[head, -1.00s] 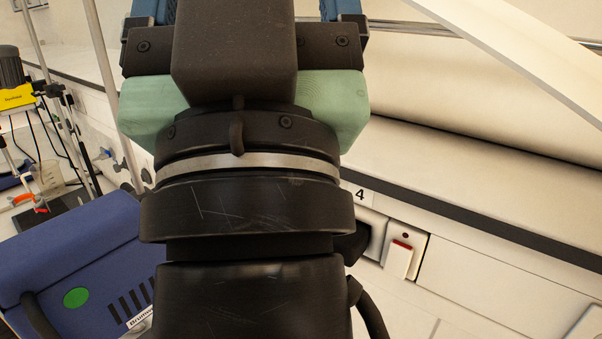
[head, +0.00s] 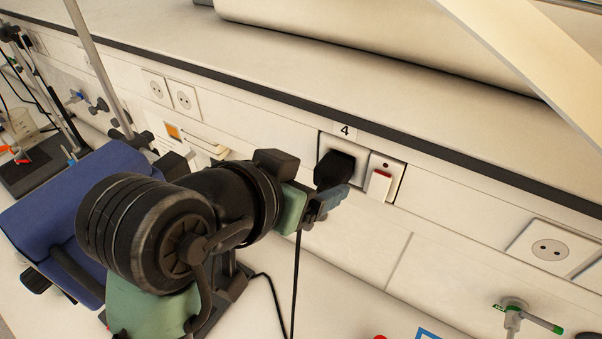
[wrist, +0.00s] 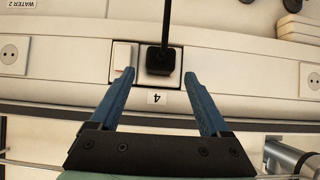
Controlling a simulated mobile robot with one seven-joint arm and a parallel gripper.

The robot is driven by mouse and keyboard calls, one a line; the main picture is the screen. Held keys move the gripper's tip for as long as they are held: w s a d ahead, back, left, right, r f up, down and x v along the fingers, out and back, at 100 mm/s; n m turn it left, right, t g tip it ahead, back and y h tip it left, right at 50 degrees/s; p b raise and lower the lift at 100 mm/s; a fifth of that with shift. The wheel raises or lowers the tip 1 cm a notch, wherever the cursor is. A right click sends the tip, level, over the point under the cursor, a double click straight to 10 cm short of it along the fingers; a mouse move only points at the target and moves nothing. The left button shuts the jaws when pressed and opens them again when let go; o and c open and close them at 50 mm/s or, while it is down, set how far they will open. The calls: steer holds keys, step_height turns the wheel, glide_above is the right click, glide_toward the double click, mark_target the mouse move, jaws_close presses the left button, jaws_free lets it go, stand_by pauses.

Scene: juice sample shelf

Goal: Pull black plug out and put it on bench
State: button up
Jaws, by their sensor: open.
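The black plug (head: 334,170) sits in the wall socket under the label 4, with its cable hanging down. In the wrist view the plug (wrist: 160,60) sits in its socket, just beyond and between the fingertips, with its cable running away from it. My gripper (head: 330,203) is at the plug in the head view, and part of it overlaps the plug's lower edge. In the wrist view my gripper (wrist: 160,72) is open, with its two blue fingers apart on either side of the plug. I cannot tell whether either finger touches it. The bench (head: 60,310) is the pale surface below.
A switch with a red rocker (head: 379,184) is right beside the plug's socket. Another socket (head: 548,250) is to the right, and a tap with a green handle (head: 515,312) stands below it. A blue device (head: 75,200) stands on the left.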

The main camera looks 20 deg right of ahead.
mark_target(326, 176)
steer(key=shift+b+x, duration=1)
steer(key=shift+x, duration=2.5)
steer(key=shift+w, duration=0.1)
jaws_close()
